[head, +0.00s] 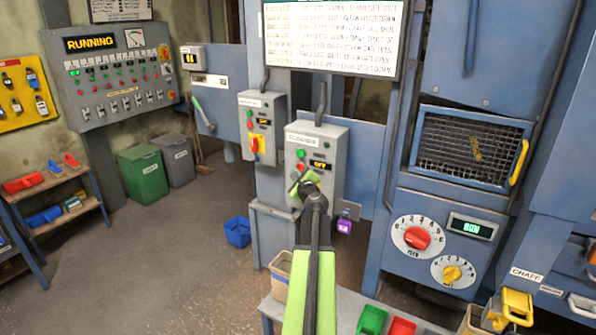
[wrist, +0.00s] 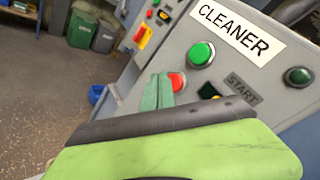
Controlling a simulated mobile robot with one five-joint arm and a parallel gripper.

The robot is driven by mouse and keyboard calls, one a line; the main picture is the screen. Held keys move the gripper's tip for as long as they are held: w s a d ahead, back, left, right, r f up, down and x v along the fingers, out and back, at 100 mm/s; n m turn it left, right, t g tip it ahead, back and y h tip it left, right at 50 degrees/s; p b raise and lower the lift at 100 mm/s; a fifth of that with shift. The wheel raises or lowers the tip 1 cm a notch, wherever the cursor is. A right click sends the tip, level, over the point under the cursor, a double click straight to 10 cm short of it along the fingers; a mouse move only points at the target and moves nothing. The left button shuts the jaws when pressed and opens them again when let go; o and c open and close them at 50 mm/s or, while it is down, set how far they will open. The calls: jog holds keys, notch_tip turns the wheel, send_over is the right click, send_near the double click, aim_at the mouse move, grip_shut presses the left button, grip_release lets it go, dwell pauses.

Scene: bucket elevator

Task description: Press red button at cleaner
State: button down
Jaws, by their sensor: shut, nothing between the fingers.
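The cleaner control box (head: 330,138) is grey, with a label reading CLEANER in the wrist view (wrist: 240,30). It has a green button (wrist: 201,54) at upper left, a red button (wrist: 178,82) below it, and a dark green lamp (wrist: 299,76) at right. My gripper (head: 299,181) is shut and empty. In the wrist view its fingertips (wrist: 160,85) overlap the red button's left side; I cannot tell whether they touch it. The box display (head: 320,165) shows yellow characters, seemingly OFF.
A second control box (head: 259,118) with a yellow and red switch stands to the left. A bench with bins (head: 371,320) is below right. Floor at left is open.

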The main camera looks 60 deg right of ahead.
jog(key=shift+a, duration=0.1)
jog(key=a, duration=0.4)
jog(key=shift+a, duration=0.4)
dwell(0.5)
jog(key=shift+w, duration=0.1)
